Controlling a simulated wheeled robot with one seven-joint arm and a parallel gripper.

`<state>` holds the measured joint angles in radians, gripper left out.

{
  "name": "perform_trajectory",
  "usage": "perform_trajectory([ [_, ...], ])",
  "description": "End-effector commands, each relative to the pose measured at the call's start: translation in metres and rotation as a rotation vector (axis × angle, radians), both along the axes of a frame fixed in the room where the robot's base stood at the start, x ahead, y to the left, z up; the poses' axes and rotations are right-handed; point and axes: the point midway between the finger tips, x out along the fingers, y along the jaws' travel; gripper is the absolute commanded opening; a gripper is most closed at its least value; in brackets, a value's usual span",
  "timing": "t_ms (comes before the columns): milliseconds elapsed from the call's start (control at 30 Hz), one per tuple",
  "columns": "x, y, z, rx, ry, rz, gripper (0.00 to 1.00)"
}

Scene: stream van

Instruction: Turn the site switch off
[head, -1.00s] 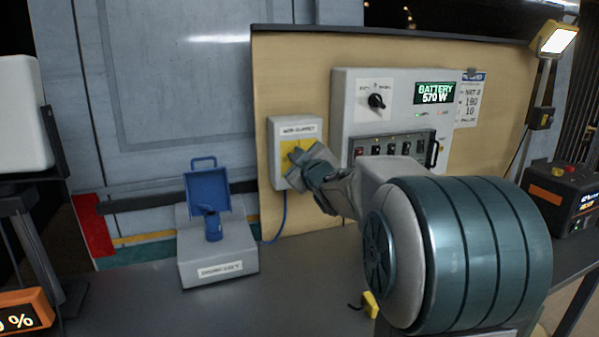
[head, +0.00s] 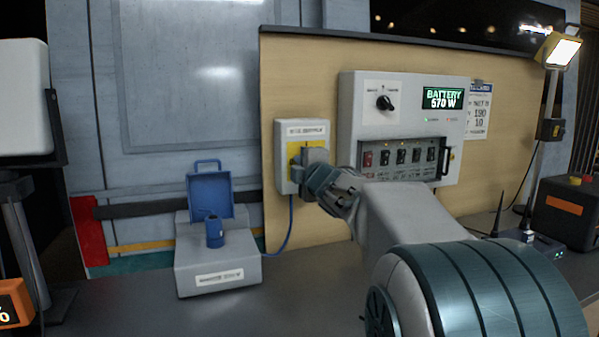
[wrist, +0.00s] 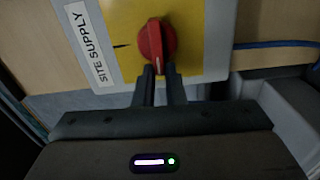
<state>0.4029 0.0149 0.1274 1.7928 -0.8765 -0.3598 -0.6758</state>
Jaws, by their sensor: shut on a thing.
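The site switch is a light grey box (head: 283,165) with a yellow plate, fixed to the wooden board left of the large panel. Its red rotary handle (wrist: 154,38) shows in the wrist view on the yellow plate (wrist: 195,30), beside a "SITE SUPPLY" label (wrist: 88,42) and a short black mark. My gripper (wrist: 160,70) is shut on the red handle, with a dark finger at each side of its lower end. In the head view my gripper (head: 307,162) is at the box front and hides the handle.
A grey battery panel (head: 410,105) with a rotary knob and a row of switches stands close right of my gripper. A grey box with an open blue cover (head: 210,190) sits on the bench at left. A lamp (head: 556,50) stands at right.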

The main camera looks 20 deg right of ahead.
Motion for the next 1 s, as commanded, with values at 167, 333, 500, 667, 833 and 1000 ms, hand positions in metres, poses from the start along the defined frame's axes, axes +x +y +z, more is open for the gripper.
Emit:
perform_trajectory([
  [167, -0.0005, -0.0078, -0.0068, -0.045, 0.011, -0.016, 0.0],
  [333, -0.0006, -0.0084, -0.0059, -0.065, 0.01, -0.018, 0.0],
  [500, -0.0007, -0.0089, -0.0052, -0.068, 0.01, -0.019, 0.0],
  [667, -0.0008, -0.0093, -0.0047, -0.068, 0.009, -0.019, 0.0],
  [833, -0.0008, -0.0089, -0.0043, -0.067, 0.008, -0.019, 0.41],
  [1000, 0.0001, -0.0024, -0.0028, -0.067, 0.004, -0.007, 0.41],
])
